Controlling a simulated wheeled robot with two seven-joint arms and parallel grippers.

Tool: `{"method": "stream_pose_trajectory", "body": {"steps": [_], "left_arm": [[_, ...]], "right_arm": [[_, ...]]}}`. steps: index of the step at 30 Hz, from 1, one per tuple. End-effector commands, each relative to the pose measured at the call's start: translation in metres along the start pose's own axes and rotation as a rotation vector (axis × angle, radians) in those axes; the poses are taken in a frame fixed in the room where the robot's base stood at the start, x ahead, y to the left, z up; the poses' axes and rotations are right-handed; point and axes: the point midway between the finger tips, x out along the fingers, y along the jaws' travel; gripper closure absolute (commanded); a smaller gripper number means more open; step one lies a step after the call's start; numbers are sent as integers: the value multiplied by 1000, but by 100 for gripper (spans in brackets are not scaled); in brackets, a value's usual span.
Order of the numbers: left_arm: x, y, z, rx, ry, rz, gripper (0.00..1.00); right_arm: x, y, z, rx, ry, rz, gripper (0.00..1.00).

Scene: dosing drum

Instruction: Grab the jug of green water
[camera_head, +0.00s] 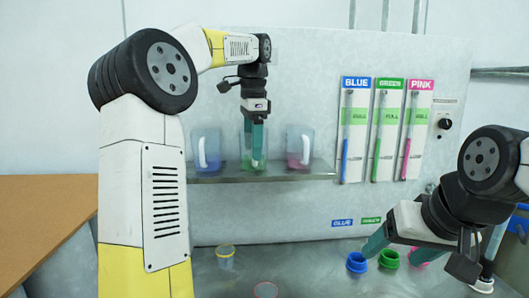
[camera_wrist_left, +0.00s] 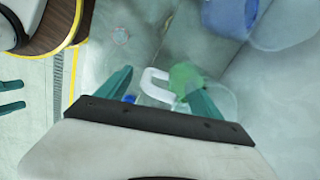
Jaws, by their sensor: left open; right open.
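The jug of green water (camera_head: 243,163) is the middle of three clear jugs on the wall shelf. My left gripper (camera_head: 257,158) points down at this jug, its fingers covering part of it in the head view. In the left wrist view the open fingers (camera_wrist_left: 158,88) spread around the jug's white handle (camera_wrist_left: 154,79), with the green water (camera_wrist_left: 186,77) beside the right finger. I cannot tell whether the fingers touch the jug. My right gripper (camera_head: 393,250) is open, low over the counter near the coloured cups.
The blue jug (camera_head: 206,146) stands left and the pink jug (camera_head: 301,143) right on the shelf (camera_head: 265,173). A blue cup (camera_head: 356,263), a green cup (camera_head: 389,259) and a yellow-rimmed cup (camera_head: 225,256) stand on the counter (camera_head: 315,272). Labelled gauges (camera_head: 383,130) hang on the wall.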

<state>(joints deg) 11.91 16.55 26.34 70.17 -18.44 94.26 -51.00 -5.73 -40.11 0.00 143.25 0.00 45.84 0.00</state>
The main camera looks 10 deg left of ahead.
Motion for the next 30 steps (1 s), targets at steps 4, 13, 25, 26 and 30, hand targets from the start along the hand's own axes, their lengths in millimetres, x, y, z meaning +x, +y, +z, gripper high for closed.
{"method": "stream_pose_trajectory", "body": {"steps": [4, 13, 25, 26, 30], "left_arm": [[0, 0, 0, 0, 0, 0, 31], [0, 0, 0, -1, 0, 0, 89], [-2, 0, 0, -1, 1, -2, 100], [-2, 0, 0, -1, 1, -2, 100], [-6, -1, 0, -1, 2, -3, 100]], "right_arm": [[0, 0, 0, 0, 0, 0, 27], [0, 0, 0, 0, 0, 0, 27], [0, 0, 0, 0, 0, 0, 27], [0, 0, 0, 0, 0, 0, 27], [0, 0, 0, 0, 0, 0, 27]]}}
